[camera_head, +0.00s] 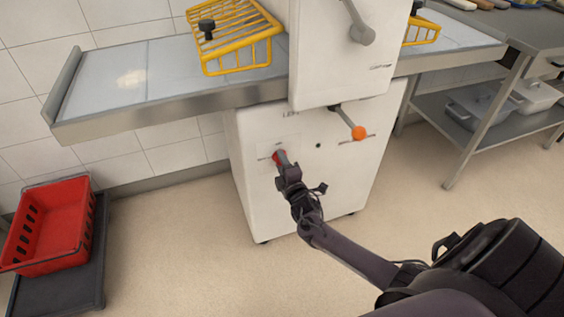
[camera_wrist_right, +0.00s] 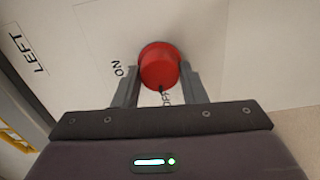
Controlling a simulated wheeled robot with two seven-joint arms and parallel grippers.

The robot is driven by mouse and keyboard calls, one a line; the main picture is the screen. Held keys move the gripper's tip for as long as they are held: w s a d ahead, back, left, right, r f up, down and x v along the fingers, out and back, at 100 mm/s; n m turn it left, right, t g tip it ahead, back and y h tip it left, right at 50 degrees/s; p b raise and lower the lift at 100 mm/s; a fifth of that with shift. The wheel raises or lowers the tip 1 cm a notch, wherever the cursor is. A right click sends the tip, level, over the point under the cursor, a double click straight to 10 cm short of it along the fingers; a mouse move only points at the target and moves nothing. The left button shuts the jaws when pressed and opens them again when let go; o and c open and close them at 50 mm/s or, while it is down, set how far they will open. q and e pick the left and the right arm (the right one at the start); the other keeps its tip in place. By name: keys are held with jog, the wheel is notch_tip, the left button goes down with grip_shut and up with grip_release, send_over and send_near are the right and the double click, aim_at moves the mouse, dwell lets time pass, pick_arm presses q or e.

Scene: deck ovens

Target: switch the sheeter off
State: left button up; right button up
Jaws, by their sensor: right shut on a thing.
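The sheeter is a white cabinet (camera_head: 335,190) with a long grey table (camera_head: 120,95) to its left and another to its right. On its front panel is a red round knob (camera_wrist_right: 160,66), between the right gripper's fingers in the wrist view; "ON" is printed left of it, and a partly hidden label lies below it. A dark pointer mark shows at the knob's lower edge. My right gripper (camera_head: 281,158) is shut on the red knob; in the head view it hides most of the knob. My left gripper is not in view.
A lever with an orange ball (camera_head: 359,132) sticks out right of the knob. A grey handle (camera_head: 361,34) is above. Yellow guards (camera_head: 236,50) stand over the tables. A red crate (camera_head: 52,226) on a dark dolly is at left. A steel table (camera_head: 500,60) is at right.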

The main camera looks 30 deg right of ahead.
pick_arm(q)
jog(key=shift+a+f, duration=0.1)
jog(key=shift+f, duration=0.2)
pick_arm(e)
jog(key=shift+n, duration=0.4)
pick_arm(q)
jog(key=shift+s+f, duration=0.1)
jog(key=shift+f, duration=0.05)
pick_arm(e)
jog(key=o, duration=1)
pick_arm(q)
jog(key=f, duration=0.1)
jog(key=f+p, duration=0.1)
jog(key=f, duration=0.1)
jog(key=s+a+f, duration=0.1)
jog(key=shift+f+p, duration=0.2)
jog(key=shift+p, duration=0.15)
pick_arm(e)
jog(key=v, duration=0.7)
jog(key=shift+s+a, duration=0.1)
jog(key=shift+s, duration=0.3)
